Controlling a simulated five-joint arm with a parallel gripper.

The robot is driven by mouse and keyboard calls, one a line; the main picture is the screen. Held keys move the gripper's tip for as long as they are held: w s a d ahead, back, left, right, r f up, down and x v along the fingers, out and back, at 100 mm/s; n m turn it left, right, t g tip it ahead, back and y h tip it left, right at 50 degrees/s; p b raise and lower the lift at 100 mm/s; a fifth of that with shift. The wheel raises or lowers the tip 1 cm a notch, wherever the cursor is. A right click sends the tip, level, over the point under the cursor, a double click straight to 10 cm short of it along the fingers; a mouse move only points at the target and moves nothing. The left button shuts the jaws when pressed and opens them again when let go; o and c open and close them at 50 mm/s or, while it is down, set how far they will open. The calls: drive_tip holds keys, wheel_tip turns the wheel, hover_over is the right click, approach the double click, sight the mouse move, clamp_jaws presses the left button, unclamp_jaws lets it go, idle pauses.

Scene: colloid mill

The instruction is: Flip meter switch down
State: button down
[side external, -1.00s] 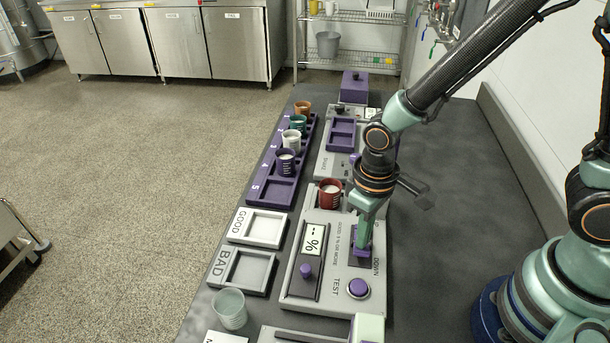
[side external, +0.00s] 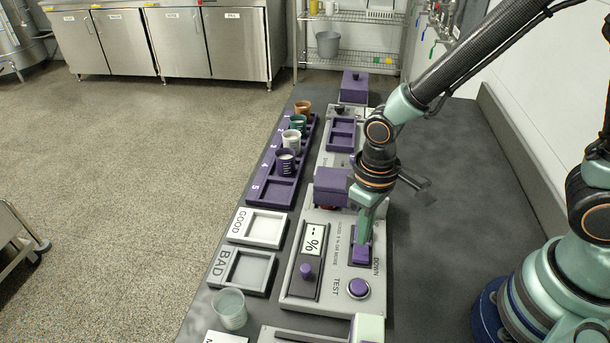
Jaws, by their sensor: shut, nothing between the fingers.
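The grey meter panel (side external: 300,288) carries a display reading "-- %" (side external: 313,241), a purple knob (side external: 306,270) and a purple TEST button (side external: 358,288). The purple meter switch (side external: 361,256) stands at the panel's right side, beside the word DOWN. My gripper (side external: 364,240) is shut and empty, its tips at the switch, seemingly touching it. The tips hide part of the switch. A purple block (side external: 332,187) sits over the red cup (side external: 327,208), which is nearly all hidden.
A purple rack (side external: 276,192) with several cups runs along the left. GOOD (side external: 258,225) and BAD (side external: 244,269) trays are empty, and a clear cup (side external: 230,308) stands in front. The counter right of the panel (side external: 440,210) is mostly clear.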

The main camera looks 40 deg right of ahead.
sight(361, 248)
wheel_tip(361, 248, up, 5)
drive_tip(key=shift+r, duration=0.1)
idle(0.6)
drive_tip(key=d+r+m+t, duration=0.3)
drive_tip(key=d+r+t, duration=0.2)
drive_tip(key=d+r, duration=0.7)
drive_tip(key=shift+w+d+r+t, duration=0.2)
drive_tip(key=shift+w+r+t, duration=0.1)
drive_tip(key=shift+r, duration=0.65)
